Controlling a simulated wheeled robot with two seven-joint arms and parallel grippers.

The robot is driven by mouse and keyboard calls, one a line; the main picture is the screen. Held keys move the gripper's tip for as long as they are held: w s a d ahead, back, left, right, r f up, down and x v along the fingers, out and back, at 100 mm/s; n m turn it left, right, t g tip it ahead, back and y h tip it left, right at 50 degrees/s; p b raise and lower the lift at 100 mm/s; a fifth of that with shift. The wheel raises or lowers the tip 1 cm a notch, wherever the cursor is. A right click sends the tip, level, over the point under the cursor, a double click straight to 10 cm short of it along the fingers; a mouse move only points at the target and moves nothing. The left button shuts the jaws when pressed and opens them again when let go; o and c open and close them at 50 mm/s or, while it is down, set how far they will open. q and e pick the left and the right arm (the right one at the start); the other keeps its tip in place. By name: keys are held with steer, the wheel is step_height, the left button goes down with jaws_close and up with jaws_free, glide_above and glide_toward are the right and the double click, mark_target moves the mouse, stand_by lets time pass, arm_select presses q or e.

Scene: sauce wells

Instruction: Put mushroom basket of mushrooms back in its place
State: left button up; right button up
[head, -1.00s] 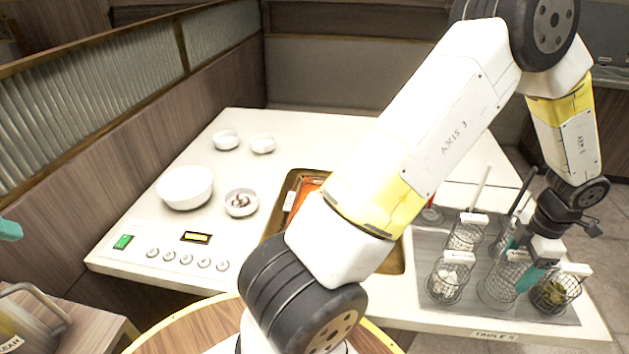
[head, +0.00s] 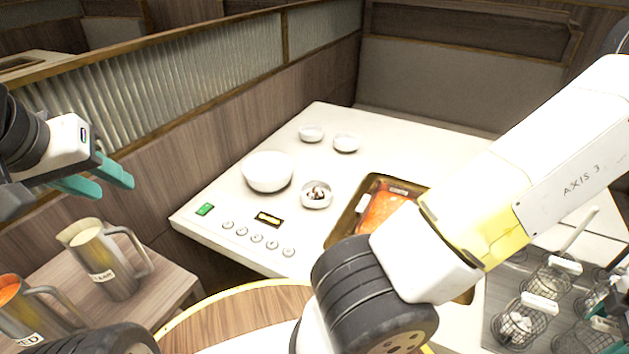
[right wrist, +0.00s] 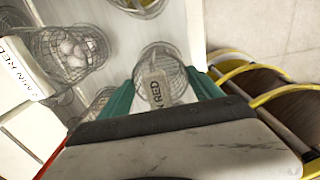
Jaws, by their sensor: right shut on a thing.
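My right gripper (right wrist: 162,92) shows at the bottom of the right wrist view, its teal fingers shut on a wire basket (right wrist: 160,62) with a tag reading RED. This basket looks empty or nearly so, and I cannot tell if it is the mushroom basket. In the head view the right gripper is at the right edge, among the wire baskets, partly cut off. A basket of pale round pieces (head: 517,328) stands on the grey mat (head: 497,297); it also shows in the wrist view (right wrist: 72,50). My left gripper (head: 103,180) is open and empty, above the side table.
A small bowl with dark pieces (head: 317,193), a large white bowl (head: 268,171) and two small bowls stand on the white table. A tray with orange contents (head: 350,215) is partly behind my right arm. Steel pitchers (head: 108,262) stand at lower left.

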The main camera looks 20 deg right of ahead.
steer(key=shift+f, duration=0.15)
steer(key=o, duration=1.6)
steer(key=shift+r, duration=5.55)
